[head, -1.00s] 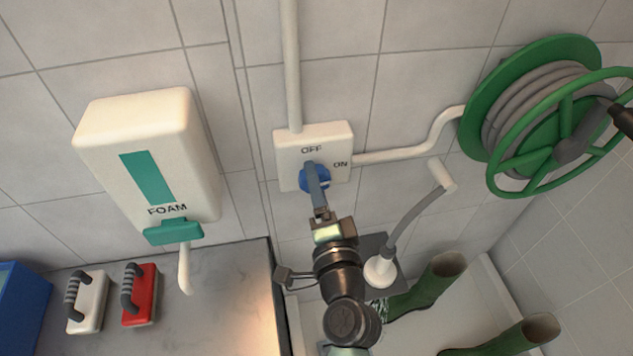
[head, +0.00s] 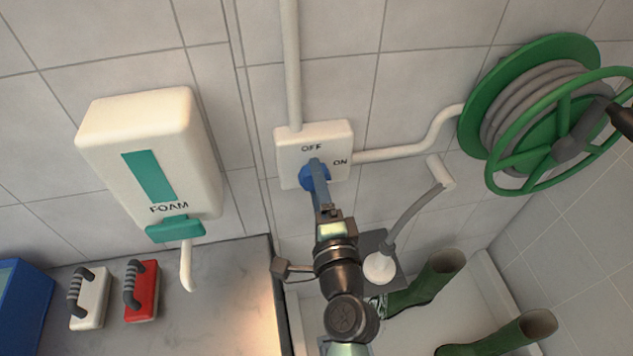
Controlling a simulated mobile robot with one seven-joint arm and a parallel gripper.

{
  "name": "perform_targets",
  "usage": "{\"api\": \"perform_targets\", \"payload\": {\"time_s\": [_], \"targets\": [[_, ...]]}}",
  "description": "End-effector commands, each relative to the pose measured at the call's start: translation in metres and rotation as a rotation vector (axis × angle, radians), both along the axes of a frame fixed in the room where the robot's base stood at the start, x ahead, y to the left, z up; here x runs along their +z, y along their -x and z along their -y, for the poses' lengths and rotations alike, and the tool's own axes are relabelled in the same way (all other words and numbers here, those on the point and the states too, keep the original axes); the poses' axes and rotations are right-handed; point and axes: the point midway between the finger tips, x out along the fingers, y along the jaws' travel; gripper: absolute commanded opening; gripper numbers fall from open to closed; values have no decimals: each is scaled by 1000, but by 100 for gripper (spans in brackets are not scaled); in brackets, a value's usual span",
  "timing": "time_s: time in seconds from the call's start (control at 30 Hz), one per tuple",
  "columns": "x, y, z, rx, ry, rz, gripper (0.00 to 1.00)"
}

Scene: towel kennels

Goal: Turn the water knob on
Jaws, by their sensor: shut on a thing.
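The blue water knob (head: 307,178) sits on a white wall plate (head: 338,135) marked OFF at the top and ON at the right. My gripper (head: 315,170) reaches up from below and is shut on the knob. The fingers cover much of the knob, so the exact direction it points cannot be told.
A white FOAM dispenser (head: 140,150) hangs at left above a grey counter (head: 215,300) with a white brush (head: 90,300) and a red brush (head: 143,292). A green hose reel (head: 490,120) is at right.

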Motion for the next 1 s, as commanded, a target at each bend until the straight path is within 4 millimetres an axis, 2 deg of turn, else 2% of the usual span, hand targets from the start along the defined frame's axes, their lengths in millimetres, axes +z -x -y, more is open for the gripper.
{"api": "perform_targets", "payload": {"time_s": [0.03, 0.2, 0.47, 0.63, 0.77, 1.0], "targets": [[-1, 0, 0, 0, -4, -3, 69], [-1, 0, 0, 0, -3, -2, 97], [0, 0, 0, 0, -1, -1, 97], [-2, 10, 2, 0, -1, -1, 97], [-4, 31, 7, -3, 0, -2, 97], [-6, 81, 16, -1, 0, -4, 97]]}}
